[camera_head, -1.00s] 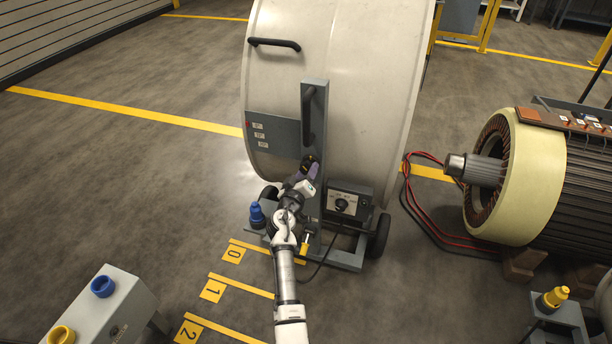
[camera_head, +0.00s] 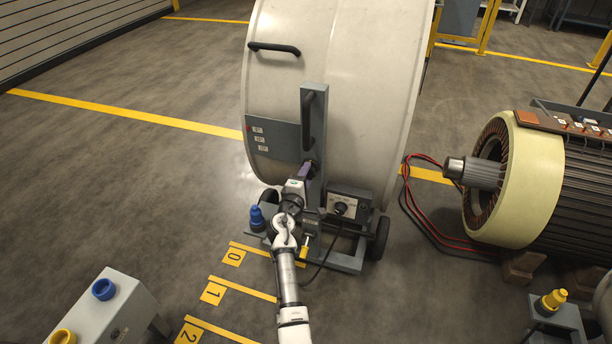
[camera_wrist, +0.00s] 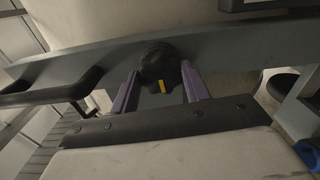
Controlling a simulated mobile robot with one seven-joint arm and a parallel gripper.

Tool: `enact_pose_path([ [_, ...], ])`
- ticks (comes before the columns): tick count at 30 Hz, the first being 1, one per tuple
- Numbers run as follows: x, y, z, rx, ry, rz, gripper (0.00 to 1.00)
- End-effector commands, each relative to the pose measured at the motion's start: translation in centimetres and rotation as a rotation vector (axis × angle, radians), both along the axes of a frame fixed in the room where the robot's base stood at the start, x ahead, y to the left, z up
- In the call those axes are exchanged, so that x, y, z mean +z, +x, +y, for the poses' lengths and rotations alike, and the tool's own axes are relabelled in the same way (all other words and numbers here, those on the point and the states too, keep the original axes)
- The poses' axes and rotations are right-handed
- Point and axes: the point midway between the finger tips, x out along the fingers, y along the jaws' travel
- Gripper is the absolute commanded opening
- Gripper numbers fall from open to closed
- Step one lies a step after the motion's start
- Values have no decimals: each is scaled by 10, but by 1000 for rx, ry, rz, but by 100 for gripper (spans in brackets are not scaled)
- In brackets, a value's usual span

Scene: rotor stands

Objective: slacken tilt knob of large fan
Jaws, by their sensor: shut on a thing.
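The large fan (camera_head: 340,90) is a big pale drum on a grey wheeled stand with a grey upright post (camera_head: 316,150). The tilt knob (camera_wrist: 158,66) is black with a yellow mark and sits on the post in the wrist view. My gripper (camera_wrist: 157,82) has its two purple fingers on either side of the knob, shut on it. In the head view my gripper (camera_head: 305,170) reaches the post from the front, and the knob is hidden there.
A control box with a dial (camera_head: 342,205) sits right of the post. A blue plug (camera_head: 257,215) stands at the left of the base. Yellow floor marks (camera_head: 233,256) lie in front. A motor with a pale ring (camera_head: 520,180) and red cables is at the right.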

Motion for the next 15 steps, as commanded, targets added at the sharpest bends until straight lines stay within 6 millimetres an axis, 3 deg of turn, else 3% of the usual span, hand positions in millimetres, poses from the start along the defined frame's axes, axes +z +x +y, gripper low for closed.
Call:
enact_pose_path([
  [15, -1, 0, 0, 0, -211, 71, 23],
])
